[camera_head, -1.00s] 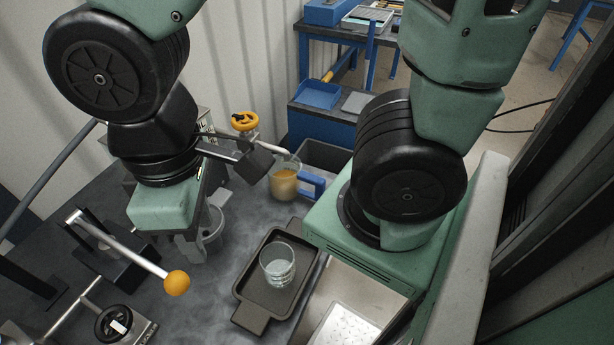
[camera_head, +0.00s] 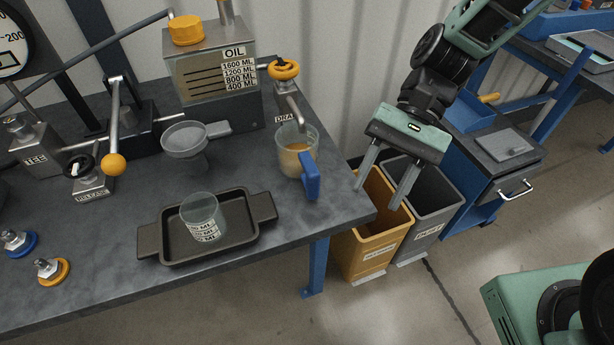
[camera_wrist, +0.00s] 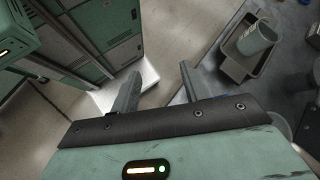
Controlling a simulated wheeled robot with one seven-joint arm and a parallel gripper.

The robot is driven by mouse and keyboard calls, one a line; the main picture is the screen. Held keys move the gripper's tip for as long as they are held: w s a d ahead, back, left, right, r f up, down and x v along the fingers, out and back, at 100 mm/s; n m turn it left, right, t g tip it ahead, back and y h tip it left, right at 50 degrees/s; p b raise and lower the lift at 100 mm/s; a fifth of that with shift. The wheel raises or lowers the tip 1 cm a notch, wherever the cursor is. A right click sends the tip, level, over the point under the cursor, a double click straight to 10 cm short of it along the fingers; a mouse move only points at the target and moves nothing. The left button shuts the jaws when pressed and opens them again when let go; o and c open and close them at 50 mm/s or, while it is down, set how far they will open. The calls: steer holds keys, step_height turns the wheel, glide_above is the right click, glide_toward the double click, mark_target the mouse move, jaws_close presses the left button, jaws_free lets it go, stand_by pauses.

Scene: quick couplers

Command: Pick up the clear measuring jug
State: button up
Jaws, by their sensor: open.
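A clear cup with printed ML marks (camera_head: 202,218) stands on a dark tray (camera_head: 148,240) on the bench; it also shows at the upper right in the wrist view (camera_wrist: 258,42). A second clear jug with a blue handle (camera_head: 297,150) holds amber liquid and stands below the drain spout near the bench's right end. My gripper (camera_head: 376,197) is open and empty, pointing down to the right of the bench, in front of the bins. Its two fingers are wide apart in the wrist view (camera_wrist: 160,75). It is apart from both vessels.
A grey funnel (camera_head: 185,140) stands left of the blue-handled jug, below the oil tank (camera_head: 215,75). A lever with an orange knob (camera_head: 114,164) rises at the left. A yellow bin (camera_head: 368,250) and a grey bin (camera_head: 440,200) stand beyond the bench's right edge.

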steer(key=w+f+m+y+b, duration=0.1)
steer(key=w+f, duration=0.1)
steer(key=w+d+f+m+y+b, duration=0.1)
steer(key=f+m+y, duration=0.1)
steer(key=w+f+m+y+b, duration=0.1)
steer(key=w+m+y, duration=0.1)
steer(key=shift+w+d+f, duration=0.25)
steer(key=shift+w+f, duration=0.1)
steer(key=shift+f, duration=0.05)
steer(key=w+d+f+m+t+y+b, duration=0.3)
steer(key=w+d+f+m+y, duration=0.1)
steer(key=w+m+y, duration=0.25)
steer(key=p, duration=0.1)
glide_toward(306, 185)
steer(key=x, duration=0.5)
steer(key=shift+w+r, duration=0.1)
steer(key=shift+r, duration=0.15)
steer(key=shift+s+p+x, duration=0.2)
steer(key=shift+p+x, duration=0.35)
steer(key=shift+x, duration=2.25)
steer(key=shift+f, duration=0.15)
jaws_close()
